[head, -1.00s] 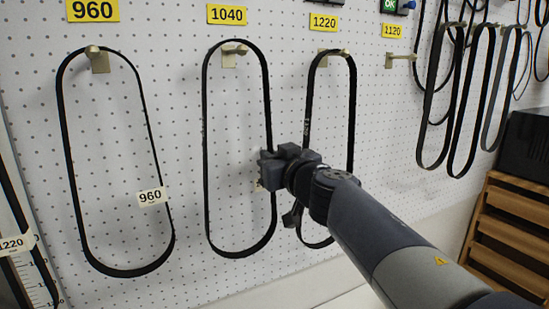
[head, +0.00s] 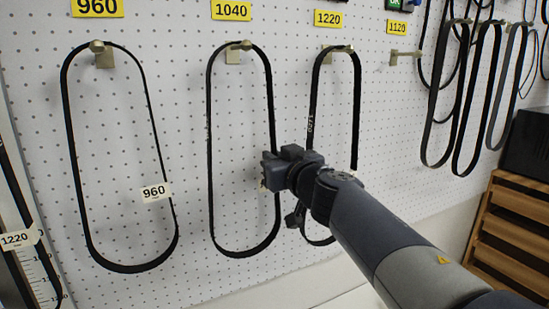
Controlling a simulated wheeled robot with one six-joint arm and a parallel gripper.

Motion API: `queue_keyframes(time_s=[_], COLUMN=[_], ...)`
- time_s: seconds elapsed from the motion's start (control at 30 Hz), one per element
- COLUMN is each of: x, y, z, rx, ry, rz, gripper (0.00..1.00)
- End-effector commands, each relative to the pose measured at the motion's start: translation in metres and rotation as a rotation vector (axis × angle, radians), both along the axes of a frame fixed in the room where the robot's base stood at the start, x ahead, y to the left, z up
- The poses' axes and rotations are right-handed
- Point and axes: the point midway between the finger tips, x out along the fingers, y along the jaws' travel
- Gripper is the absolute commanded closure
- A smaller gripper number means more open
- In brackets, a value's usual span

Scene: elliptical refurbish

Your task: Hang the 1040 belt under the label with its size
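A black belt (head: 211,150) hangs in a long loop on the hook (head: 239,47) under the yellow 1040 label (head: 231,10). My gripper (head: 268,171) is at the right strand of this belt, at about mid-height. A small pale tag edge shows at the gripper, but its print is hidden. The fingers are small and partly covered by the gripper body, so I cannot tell whether they are closed on the strand. The belt's top lies over the hook.
A belt tagged 960 (head: 66,130) hangs under the 960 label (head: 97,8). Another belt (head: 356,110) hangs under the 1220 label (head: 328,18), behind my arm. The 1120 hook (head: 405,55) is empty. A wooden slatted rack (head: 510,225) stands at right.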

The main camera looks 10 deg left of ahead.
Motion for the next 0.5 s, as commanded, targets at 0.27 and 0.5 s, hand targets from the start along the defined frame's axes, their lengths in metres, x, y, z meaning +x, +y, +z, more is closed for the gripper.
queue_keyframes(time_s=[0.27,0.5], x=[-0.0001,-0.0008], y=[-0.0001,-0.0007], z=[0.0001,0.0], rx=[0.0,0.0], ry=[0.0,0.0], rz=[0.0,0.0], gripper=[0.7,0.7])
